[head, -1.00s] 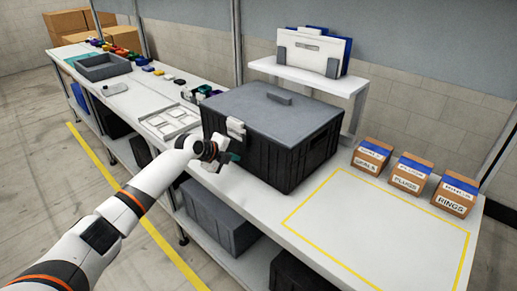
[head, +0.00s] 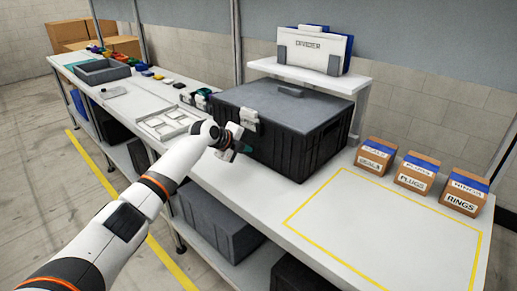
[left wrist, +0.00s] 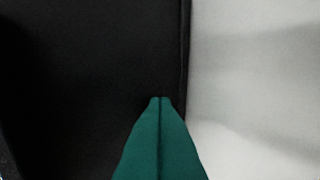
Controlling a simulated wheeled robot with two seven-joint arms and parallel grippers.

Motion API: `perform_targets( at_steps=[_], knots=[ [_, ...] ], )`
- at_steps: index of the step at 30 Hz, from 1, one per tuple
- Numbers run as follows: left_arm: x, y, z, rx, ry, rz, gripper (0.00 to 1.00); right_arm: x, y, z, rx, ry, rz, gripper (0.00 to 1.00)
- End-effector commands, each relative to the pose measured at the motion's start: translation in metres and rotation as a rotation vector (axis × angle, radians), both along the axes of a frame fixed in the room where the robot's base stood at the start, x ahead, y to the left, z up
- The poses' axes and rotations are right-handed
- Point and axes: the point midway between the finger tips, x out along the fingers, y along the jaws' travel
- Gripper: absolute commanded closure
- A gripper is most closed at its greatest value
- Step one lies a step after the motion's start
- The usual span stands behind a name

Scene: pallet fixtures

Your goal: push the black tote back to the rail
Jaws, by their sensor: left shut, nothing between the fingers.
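The black tote (head: 293,149) with a grey lid (head: 283,103) stands upright on the white bench in the head view. A light clip (head: 248,119) sits on its near-left side. My left gripper (head: 243,149) is shut and empty at the tote's near side, low on the wall. In the left wrist view, its green fingertips (left wrist: 161,100) lie against the dark tote wall (left wrist: 95,70); I cannot tell whether they touch. The tote's far side is hidden, and I cannot make out the rail behind it. My right gripper is out of view.
A raised white shelf (head: 310,74) with a divider stands behind the tote. Cartons of seals (head: 376,156), plugs (head: 416,174) and rings (head: 464,194) stand to the right. The yellow-outlined area (head: 390,235) is clear. A white tray (head: 168,122) lies left of the tote.

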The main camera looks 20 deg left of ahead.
Motion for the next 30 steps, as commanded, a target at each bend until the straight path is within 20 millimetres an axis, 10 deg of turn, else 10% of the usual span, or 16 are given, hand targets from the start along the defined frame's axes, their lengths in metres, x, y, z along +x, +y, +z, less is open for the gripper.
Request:
perform_targets(
  at_steps=[30],
  knots=[
    [-0.054, 0.022, 0.000, -0.001, -0.001, 0.001, 1.00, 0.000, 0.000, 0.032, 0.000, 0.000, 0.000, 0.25]
  ],
)
